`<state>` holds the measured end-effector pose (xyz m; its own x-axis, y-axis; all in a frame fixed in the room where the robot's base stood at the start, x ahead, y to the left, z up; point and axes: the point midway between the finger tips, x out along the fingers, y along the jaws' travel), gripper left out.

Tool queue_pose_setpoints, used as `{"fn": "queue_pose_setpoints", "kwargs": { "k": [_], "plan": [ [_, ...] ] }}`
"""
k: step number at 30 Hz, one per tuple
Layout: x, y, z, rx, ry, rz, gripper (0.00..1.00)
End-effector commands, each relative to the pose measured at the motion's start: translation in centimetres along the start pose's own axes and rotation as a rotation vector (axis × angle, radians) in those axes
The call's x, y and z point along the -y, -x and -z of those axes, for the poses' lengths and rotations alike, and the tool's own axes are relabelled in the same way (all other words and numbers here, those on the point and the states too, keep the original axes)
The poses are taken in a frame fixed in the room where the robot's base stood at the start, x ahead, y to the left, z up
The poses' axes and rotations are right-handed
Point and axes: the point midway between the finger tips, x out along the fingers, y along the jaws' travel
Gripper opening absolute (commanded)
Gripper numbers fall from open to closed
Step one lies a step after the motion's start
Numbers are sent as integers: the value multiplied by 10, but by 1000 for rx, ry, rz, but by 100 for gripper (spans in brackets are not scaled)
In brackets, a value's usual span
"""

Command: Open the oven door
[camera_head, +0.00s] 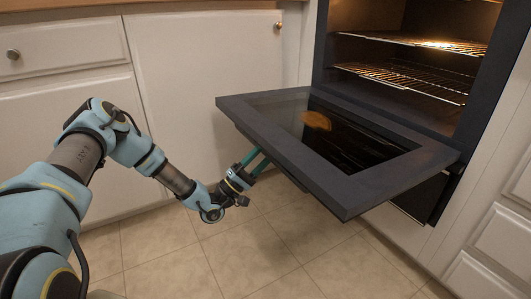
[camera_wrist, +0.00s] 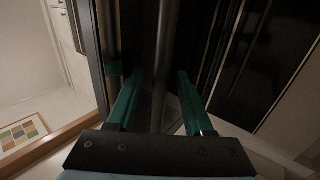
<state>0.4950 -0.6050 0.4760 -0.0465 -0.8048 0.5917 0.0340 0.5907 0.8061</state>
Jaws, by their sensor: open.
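The oven door (camera_head: 408,168) is swung down and open, lying close to horizontal in front of the lit oven (camera_head: 385,60). Its dark glass panel reflects an orange glow. My gripper (camera_head: 257,160) is below the door's outer left edge, with its teal fingers pointing up towards the door's outer face. In the wrist view my gripper (camera_wrist: 158,78) has its fingers apart. A long metallic bar, apparently the door handle (camera_wrist: 168,45), runs between or just beyond the fingers. I cannot tell whether it touches them. The door hides the fingertips in the head view.
White cabinets (camera_head: 205,70) with round knobs stand behind and left of my arm. White drawers (camera_head: 505,232) are right of the oven. The oven holds wire racks (camera_head: 415,80). The tiled floor (camera_head: 260,255) is clear below the door.

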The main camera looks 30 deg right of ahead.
Motion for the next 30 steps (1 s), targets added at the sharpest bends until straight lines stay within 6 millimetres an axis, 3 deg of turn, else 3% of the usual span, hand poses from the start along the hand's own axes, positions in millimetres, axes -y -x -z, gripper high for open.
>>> {"fn": "queue_pose_setpoints", "kwargs": {
  "k": [5,12,18,30],
  "plan": [
    [0,19,0,-2,0,1,52],
    [0,67,0,-3,0,2,52],
    [0,97,0,-2,-1,1,52],
    [0,107,0,-1,0,0,52]
  ]
}}
